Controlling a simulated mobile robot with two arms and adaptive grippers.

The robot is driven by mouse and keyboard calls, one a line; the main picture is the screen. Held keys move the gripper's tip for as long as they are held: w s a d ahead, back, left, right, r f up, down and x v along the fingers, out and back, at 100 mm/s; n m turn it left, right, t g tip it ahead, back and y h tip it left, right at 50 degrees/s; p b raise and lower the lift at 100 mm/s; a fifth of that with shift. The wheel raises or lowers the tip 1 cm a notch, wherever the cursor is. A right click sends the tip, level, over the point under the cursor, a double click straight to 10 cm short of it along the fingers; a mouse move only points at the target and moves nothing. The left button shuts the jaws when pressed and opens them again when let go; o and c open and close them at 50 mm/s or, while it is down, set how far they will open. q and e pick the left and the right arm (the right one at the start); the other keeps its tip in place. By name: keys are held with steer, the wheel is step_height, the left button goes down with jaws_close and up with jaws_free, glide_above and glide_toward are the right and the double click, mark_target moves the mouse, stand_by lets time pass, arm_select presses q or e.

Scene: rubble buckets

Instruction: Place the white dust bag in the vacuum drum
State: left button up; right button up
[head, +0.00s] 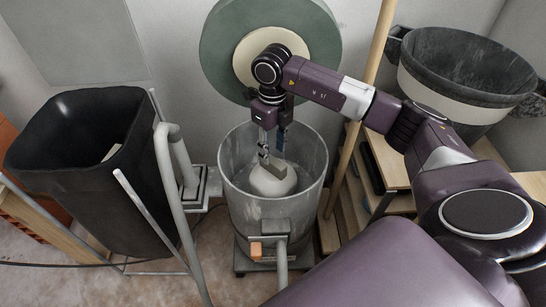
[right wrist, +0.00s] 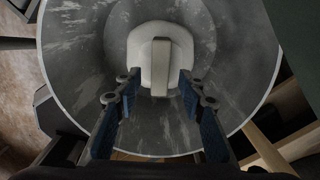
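The white dust bag (head: 270,182) with its grey block-like collar (right wrist: 161,65) is inside the grey metal vacuum drum (head: 243,206), below the rim. My right gripper (head: 272,152) reaches down into the drum's mouth from above, just over the bag. In the right wrist view its two fingers (right wrist: 159,88) are spread, with visible gaps on both sides of the collar. How the bag's underside rests is hidden. My left gripper is not in view.
A black bin (head: 75,165) stands at the left beside grey pipes (head: 178,165). A round green disc (head: 222,50) with a cream centre is behind the drum. A dark bucket (head: 465,75) is at the upper right, and a wooden pole (head: 376,60) stands between.

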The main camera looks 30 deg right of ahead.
step_height(320, 180, up, 4)
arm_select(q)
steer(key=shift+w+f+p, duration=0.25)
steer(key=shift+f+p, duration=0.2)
arm_select(e)
step_height(320, 180, up, 2)
steer(key=shift+r, duration=0.25)
steer(key=shift+f, duration=0.1)
